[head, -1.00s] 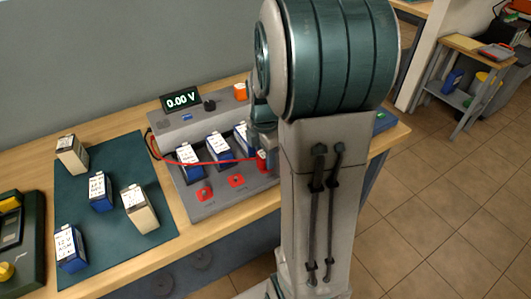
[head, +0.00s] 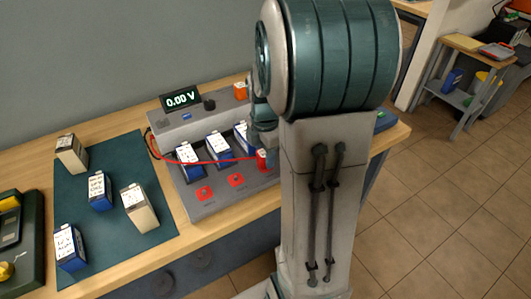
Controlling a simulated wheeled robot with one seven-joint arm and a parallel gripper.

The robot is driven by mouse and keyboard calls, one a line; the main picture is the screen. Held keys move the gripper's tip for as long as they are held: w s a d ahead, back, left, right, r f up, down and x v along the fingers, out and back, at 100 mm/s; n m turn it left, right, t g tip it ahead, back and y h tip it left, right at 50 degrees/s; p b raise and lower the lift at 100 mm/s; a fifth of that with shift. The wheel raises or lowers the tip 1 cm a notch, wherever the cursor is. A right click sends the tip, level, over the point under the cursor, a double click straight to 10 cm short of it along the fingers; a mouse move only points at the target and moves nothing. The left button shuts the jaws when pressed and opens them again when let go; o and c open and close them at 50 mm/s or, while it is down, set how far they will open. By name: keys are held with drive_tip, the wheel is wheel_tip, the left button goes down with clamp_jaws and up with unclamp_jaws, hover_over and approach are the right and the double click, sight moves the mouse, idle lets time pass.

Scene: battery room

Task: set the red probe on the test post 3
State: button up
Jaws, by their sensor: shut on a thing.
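The red probe (head: 262,159) is upright at the right part of the grey test bench unit (head: 205,209), just left of my arm. Its red cable (head: 215,162) runs left to the unit's side. My gripper (head: 263,145) is shut on the probe from above and is partly hidden by my arm. Two red test posts, one on the left (head: 204,194) and one in the middle (head: 236,180), show on the unit's front. A third post is not visible, and I cannot tell whether the probe touches one. The display (head: 181,99) reads 0.00 V.
Several blue batteries, including one at the left (head: 189,159), stand in the unit behind the posts. More blue and beige batteries stand on the dark green mat (head: 101,164). My arm hides the unit's right end.

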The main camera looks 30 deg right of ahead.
sight(263, 154)
drive_tip(key=shift+f+b, duration=0.5)
drive_tip(key=shift+f, duration=0.1)
idle(0.3)
drive_tip(key=o, duration=0.7)
drive_tip(key=shift+r+p, duration=4.1)
drive_tip(key=shift+r, duration=1.45)
drive_tip(key=shift+a, duration=0.1)
drive_tip(key=shift+s+a+r+m, duration=0.2)
drive_tip(key=shift+a+m, duration=0.05)
drive_tip(key=shift+m, duration=0.15)
drive_tip(key=s+a+r+m+t, duration=0.1)
drive_tip(key=s+a+m, duration=0.2)
drive_tip(key=m, duration=0.3)
drive_tip(key=s+a+r+m+t, duration=0.1)
drive_tip(key=s+a+r+m, duration=0.1)
drive_tip(key=s+a+m, duration=0.2)
drive_tip(key=s+a+r+m+t, duration=0.1)
drive_tip(key=s+a+r+m, duration=0.1)
drive_tip(key=s+a+m, duration=0.2)
drive_tip(key=shift+s+a+r+m, duration=0.15)
drive_tip(key=shift+s+m, duration=0.2)
drive_tip(key=shift+m, duration=0.55)
drive_tip(key=shift+s+r+m, duration=0.1)
drive_tip(key=shift+s+m, duration=0.25)
drive_tip(key=shift+m, duration=0.55)
